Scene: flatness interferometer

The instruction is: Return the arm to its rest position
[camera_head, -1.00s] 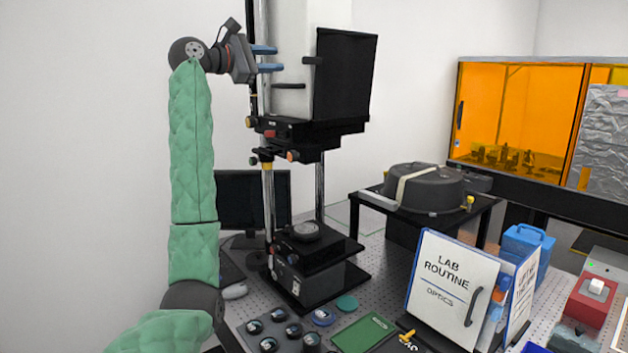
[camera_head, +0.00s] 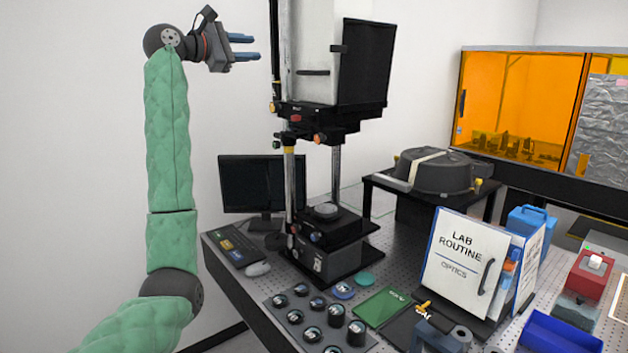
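My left arm in its green padded sleeve rises at the left of the head view. My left gripper (camera_head: 243,47) is high up, pointing right, with its two blue fingers apart and nothing between them. It is to the left of the interferometer (camera_head: 310,65), a tall white and black instrument on a chrome column, and a gap of wall shows between them. A dark round piece (camera_head: 327,210) lies on the instrument's lower stage.
A tray of dark round parts (camera_head: 276,301), a green pad (camera_head: 384,306) and a Lab Routine binder (camera_head: 462,262) are in front. An orange enclosure (camera_head: 510,95) stands behind right. The wall side at left is clear.

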